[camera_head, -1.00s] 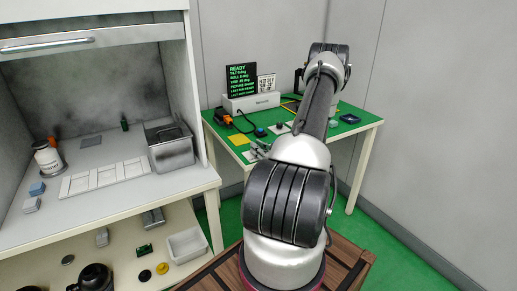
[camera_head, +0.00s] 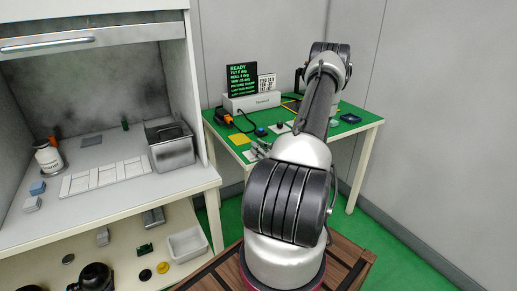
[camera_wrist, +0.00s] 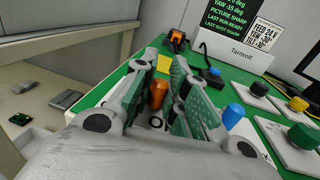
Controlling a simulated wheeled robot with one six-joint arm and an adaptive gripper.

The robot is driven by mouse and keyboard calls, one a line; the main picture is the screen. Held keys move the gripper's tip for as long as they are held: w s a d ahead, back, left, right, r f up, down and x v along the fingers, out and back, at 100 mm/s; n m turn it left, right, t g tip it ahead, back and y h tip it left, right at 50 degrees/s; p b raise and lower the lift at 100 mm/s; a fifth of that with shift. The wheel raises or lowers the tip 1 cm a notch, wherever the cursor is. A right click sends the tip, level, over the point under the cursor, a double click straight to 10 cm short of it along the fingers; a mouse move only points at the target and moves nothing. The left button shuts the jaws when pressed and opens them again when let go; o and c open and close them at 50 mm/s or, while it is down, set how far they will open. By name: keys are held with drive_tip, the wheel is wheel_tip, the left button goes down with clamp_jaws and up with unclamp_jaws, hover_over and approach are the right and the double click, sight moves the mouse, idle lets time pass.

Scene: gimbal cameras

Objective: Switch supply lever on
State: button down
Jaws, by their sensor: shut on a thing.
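In the wrist view my gripper (camera_wrist: 163,101) has its two green-padded fingers closed around an upright orange handle (camera_wrist: 158,93) above a pale plate on the green bench. Whether this handle is the supply lever is not marked. The fingers hide its lower part and part of its base.
A blue knob (camera_wrist: 232,116) stands just right of the fingers. Further right are a yellow knob (camera_wrist: 298,103) and a dark green knob (camera_wrist: 303,136) on white plates. An orange-and-black device (camera_wrist: 177,40) with a cable lies behind. A cabinet bench (camera_head: 110,205) stands left.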

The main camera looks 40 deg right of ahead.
drive_tip(key=shift+w+d+r, duration=0.1)
drive_tip(key=shift+d+r, duration=0.1)
drive_tip(key=shift+d, duration=0.25)
drive_tip(key=c, duration=1.5)
unclamp_jaws()
drive_tip(key=shift+d, duration=0.1)
drive_tip(key=shift+o, duration=0.4)
drive_tip(key=shift+f, duration=0.1)
drive_tip(key=shift+a, duration=0.2)
drive_tip(key=s, duration=1.2)
drive_tip(key=shift+a, duration=0.45)
